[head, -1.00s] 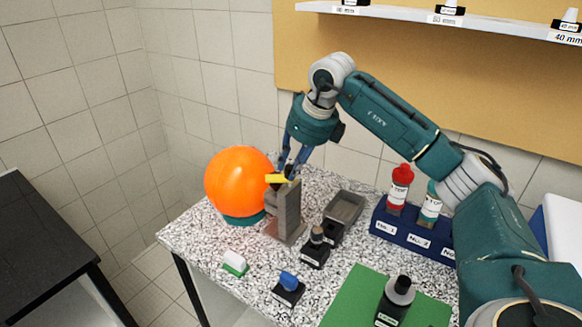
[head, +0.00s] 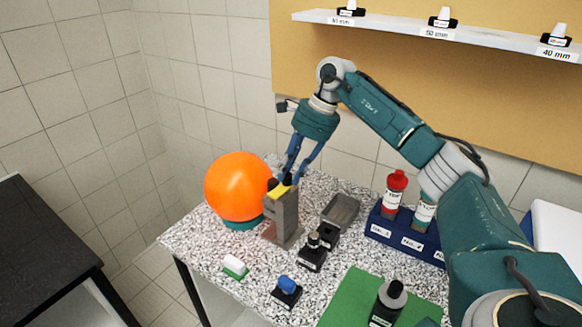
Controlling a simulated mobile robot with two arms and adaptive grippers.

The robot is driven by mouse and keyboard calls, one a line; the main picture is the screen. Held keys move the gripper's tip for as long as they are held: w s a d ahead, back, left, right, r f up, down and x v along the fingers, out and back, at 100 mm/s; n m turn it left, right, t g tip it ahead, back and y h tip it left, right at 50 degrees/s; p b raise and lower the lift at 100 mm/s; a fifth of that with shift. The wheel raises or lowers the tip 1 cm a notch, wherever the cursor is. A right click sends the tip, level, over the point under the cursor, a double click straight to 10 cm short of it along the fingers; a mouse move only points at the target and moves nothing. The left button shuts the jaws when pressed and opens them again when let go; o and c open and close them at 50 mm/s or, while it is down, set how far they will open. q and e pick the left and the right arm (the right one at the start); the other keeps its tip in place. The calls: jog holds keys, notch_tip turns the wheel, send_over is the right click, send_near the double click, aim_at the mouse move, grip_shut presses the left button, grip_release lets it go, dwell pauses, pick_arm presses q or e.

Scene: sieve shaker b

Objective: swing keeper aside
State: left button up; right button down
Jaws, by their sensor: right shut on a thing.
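The keeper appears to be the small yellow bar (head: 280,191) on top of a grey upright block (head: 285,216) on the speckled table. My right gripper (head: 287,181) reaches down from above, its dark fingertips at the yellow bar. The jaws are shut on the bar, though the fingers hide part of it. A glossy orange ball (head: 237,185) on a teal base sits just left of the block, close beside it. My left gripper is not in view.
A grey tray (head: 341,212) and a black stand (head: 312,258) are right of the block. A green mat (head: 345,305), a blue-topped stand (head: 287,287) and a green-white block (head: 234,266) lie nearer the front.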

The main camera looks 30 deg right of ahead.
jog(key=shift+w+r+n, duration=0.25)
jog(key=shift+r+n, duration=0.1)
jog(key=shift+n, duration=0.15)
jog(key=shift+a, duration=0.1)
jog(key=c, duration=1.8)
grip_release()
jog(key=shift+o, duration=1.3)
jog(key=shift+f, duration=0.1)
jog(key=shift+a+f, duration=0.1)
jog(key=shift+f, duration=0.05)
jog(key=shift+r, duration=0.2)
jog(key=v, duration=1.1)
jog(key=shift+d+r, duration=0.25)
jog(key=shift+d, duration=0.1)
